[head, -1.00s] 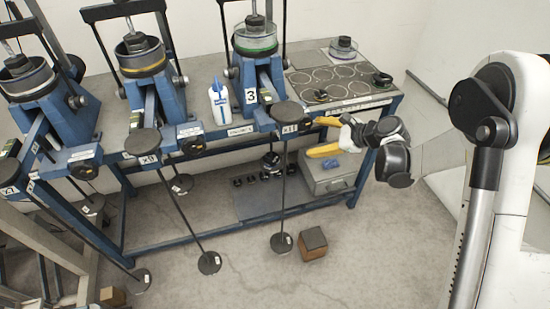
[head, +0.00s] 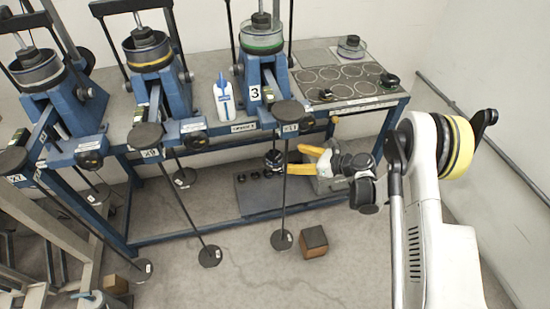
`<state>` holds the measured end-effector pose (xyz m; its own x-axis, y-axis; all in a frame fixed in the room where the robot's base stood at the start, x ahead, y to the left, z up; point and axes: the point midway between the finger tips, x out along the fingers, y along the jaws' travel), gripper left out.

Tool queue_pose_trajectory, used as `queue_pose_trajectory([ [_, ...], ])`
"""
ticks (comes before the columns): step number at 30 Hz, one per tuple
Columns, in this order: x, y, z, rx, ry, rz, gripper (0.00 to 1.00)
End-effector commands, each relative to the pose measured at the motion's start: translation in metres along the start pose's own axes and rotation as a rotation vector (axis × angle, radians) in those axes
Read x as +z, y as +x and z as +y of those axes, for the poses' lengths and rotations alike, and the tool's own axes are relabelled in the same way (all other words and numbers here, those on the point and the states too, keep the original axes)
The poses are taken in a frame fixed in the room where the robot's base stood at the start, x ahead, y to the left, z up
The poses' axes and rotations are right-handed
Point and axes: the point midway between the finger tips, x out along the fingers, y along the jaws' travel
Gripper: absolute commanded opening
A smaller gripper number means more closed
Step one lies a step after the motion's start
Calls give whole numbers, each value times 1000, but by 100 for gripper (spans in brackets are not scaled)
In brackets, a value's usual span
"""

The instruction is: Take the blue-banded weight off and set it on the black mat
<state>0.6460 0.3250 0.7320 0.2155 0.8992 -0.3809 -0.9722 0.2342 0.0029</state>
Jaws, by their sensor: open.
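My gripper (head: 294,159) is open and empty, with two yellow fingers pointing left below the bench top near lever frame 3 (head: 262,78). A dark round weight (head: 273,160) with a light, possibly bluish band shows just left of the fingertips, beside the thin hanger rod (head: 285,195). I cannot tell whether it hangs or stands, and a gap seems to separate it from the fingers. The dark mat (head: 258,207) lies on the lower shelf below, with several small black weights (head: 255,175) at its back.
Two more lever frames (head: 158,85) (head: 55,95) stand to the left, their rods ending in round floor plates. A white bottle (head: 224,99) stands on the bench. A grey box (head: 335,185) is partly hidden behind my gripper. A brown block (head: 314,241) lies on the floor.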

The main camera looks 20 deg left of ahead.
Motion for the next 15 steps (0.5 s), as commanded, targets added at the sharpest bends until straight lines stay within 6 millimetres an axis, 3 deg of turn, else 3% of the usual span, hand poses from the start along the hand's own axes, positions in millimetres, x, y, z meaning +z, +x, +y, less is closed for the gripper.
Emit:
queue_pose_trajectory([
  [4, -3, 28, 1, 2, -3, 1, 80],
  [15, -9, 70, 1, 2, -4, 2, 80],
])
